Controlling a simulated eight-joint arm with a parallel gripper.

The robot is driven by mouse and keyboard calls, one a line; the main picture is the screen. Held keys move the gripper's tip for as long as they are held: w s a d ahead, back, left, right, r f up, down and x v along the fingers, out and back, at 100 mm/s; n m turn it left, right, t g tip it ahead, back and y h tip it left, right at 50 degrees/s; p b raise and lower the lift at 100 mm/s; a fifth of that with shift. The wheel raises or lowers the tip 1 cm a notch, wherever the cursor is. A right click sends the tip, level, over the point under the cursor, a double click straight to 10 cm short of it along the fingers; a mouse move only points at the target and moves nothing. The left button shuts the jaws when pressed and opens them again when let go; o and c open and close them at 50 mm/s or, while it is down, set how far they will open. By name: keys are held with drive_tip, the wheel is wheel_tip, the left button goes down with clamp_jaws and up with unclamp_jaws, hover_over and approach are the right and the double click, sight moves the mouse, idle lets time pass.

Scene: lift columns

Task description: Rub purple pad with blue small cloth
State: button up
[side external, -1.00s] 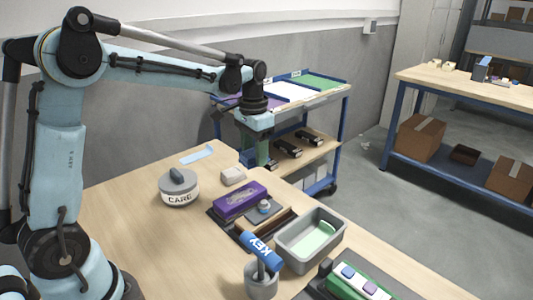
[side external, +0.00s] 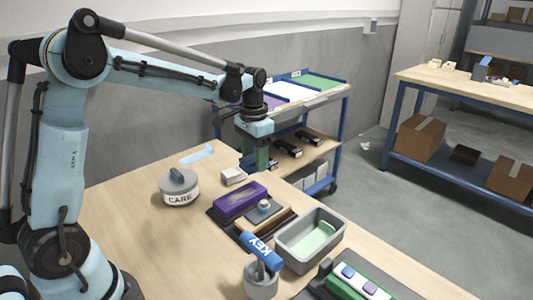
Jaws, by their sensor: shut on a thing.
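The purple pad (side external: 239,199) is a long block with pale marks on its top, lying in a dark tray on the wooden table. A thin light-blue strip (side external: 197,154) lies flat near the table's far edge; it may be the small blue cloth, but I cannot be sure. My gripper (side external: 262,163) points down behind and to the right of the pad in the picture, apart from it. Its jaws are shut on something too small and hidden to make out.
A grey CARE weight (side external: 179,188) and a small white block (side external: 233,176) stand near the pad. The table's left is clear.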

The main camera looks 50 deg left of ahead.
sight(256, 186)
wheel_tip(256, 186, down, 6)
drive_tip(key=shift+r, duration=0.1)
drive_tip(key=shift+s, duration=0.3)
drive_tip(key=shift+s+f, duration=0.2)
drive_tip(key=shift+s, duration=4.4)
drive_tip(key=shift+w, duration=5)
drive_tip(key=shift+s+r, duration=0.15)
drive_tip(key=shift+r, duration=3.85)
drive_tip(key=shift+a, duration=0.1)
